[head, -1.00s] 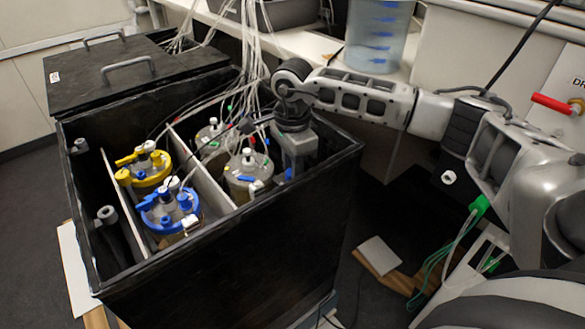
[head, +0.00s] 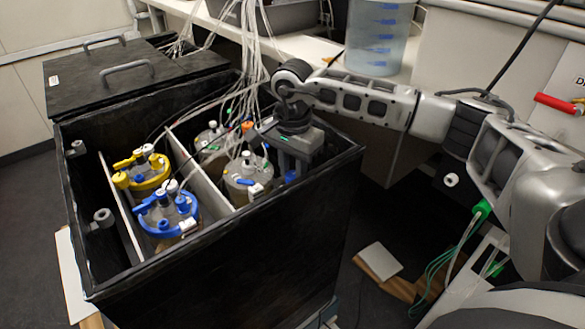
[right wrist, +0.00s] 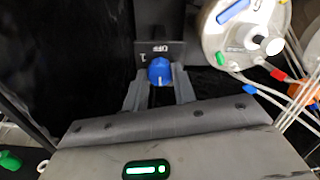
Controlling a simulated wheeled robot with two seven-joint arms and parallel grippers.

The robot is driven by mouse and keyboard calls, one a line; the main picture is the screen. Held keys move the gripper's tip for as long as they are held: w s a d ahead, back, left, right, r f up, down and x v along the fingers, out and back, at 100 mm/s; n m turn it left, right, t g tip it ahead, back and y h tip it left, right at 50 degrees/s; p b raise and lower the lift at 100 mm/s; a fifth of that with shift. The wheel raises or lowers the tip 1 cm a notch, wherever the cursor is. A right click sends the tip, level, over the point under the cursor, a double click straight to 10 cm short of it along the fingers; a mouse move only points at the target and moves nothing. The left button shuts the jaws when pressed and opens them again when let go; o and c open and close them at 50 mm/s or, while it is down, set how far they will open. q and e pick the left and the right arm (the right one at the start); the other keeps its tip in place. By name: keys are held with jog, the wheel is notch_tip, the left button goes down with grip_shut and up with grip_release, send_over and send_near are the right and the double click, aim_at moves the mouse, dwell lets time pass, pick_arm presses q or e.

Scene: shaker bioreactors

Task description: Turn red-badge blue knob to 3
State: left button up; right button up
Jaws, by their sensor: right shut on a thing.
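A blue knob (right wrist: 160,70) sits on a dark panel in the right wrist view, with "OFF" and "1" printed beyond it. A white mark shows on its near side. My right gripper (right wrist: 161,88) has a finger on each side of the knob and is shut on it. In the head view, my right gripper (head: 291,170) reaches down inside the right wall of the black box, and a bit of blue (head: 291,177) shows at its fingers. I cannot make out a red badge or a 3. My left gripper is not in view.
The black box (head: 220,265) holds a yellow-topped vessel (head: 142,170), a blue-topped vessel (head: 166,213) and pale-topped vessels, one (head: 247,175) close beside my right gripper. Thin tubes hang down into the box. Its lid (head: 110,85) lies at the back left.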

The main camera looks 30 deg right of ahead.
aim_at(292, 174)
jog(key=shift+r, duration=0.1)
jog(key=o, duration=1)
notch_tip(292, 174, up, 16)
jog(key=shift+f+p, duration=0.1)
jog(key=shift+p, duration=0.55)
